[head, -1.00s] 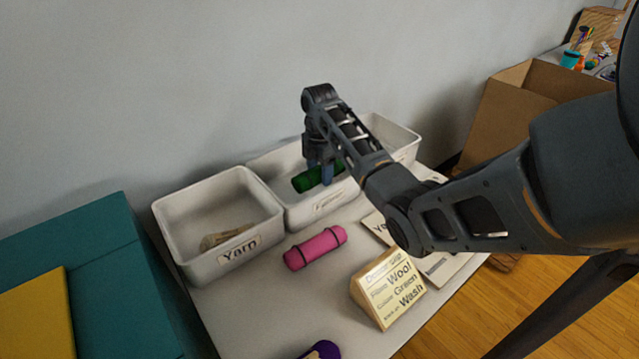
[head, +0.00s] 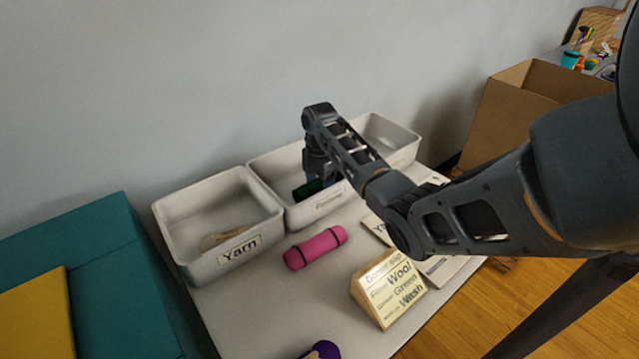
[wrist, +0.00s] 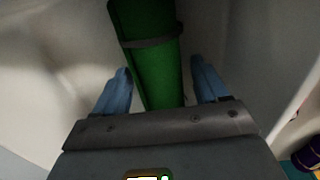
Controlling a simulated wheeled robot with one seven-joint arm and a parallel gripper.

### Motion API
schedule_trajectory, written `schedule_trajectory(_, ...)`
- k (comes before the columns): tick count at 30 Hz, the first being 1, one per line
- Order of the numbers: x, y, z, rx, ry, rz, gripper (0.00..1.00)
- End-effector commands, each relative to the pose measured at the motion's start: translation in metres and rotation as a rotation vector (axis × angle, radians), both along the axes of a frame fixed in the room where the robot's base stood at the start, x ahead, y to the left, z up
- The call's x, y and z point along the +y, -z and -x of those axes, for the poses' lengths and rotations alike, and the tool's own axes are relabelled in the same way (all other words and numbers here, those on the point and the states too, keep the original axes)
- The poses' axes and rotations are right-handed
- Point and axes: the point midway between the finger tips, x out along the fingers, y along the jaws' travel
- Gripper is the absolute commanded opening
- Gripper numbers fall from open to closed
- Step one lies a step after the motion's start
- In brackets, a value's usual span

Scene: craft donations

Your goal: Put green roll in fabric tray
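The green roll (head: 307,188) lies inside the middle white tray (head: 299,214), whose front label is too blurred to read surely. In the wrist view the roll (wrist: 152,58), with a dark band around it, lies between the blue fingers of my gripper (wrist: 162,82). A gap shows between the roll and each finger, so my gripper is open around it. The pale tray floor and walls surround the roll there. In the head view my gripper (head: 320,177) is down in the middle tray, and my arm hides part of the roll.
The Yarn tray (head: 181,252) stands left with a beige item inside. Another white tray (head: 398,153) is at right. A pink roll (head: 315,248), a sign (head: 390,288) and a purple item (head: 322,350) are on the table. Teal box (head: 90,250) stands left.

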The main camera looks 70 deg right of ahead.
Motion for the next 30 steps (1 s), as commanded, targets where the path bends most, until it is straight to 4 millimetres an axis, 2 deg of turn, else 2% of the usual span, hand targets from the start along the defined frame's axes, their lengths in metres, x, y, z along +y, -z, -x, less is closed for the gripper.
schedule_trajectory(3,0.0,0.0,0.0,0.0,0.0,0.0,0.83)
schedule_trajectory(10,0.0,-0.001,0.0,0.0,0.0,0.0,0.83)
schedule_trajectory(14,0.0,-0.01,0.0,-0.002,0.0,0.001,0.83)
schedule_trajectory(17,0.0,-0.026,-0.001,-0.003,-0.001,0.003,0.83)
schedule_trajectory(24,-0.001,-0.076,-0.002,-0.003,-0.001,0.004,0.83)
schedule_trajectory(30,-0.001,-0.108,-0.001,-0.002,0.0,0.002,0.83)
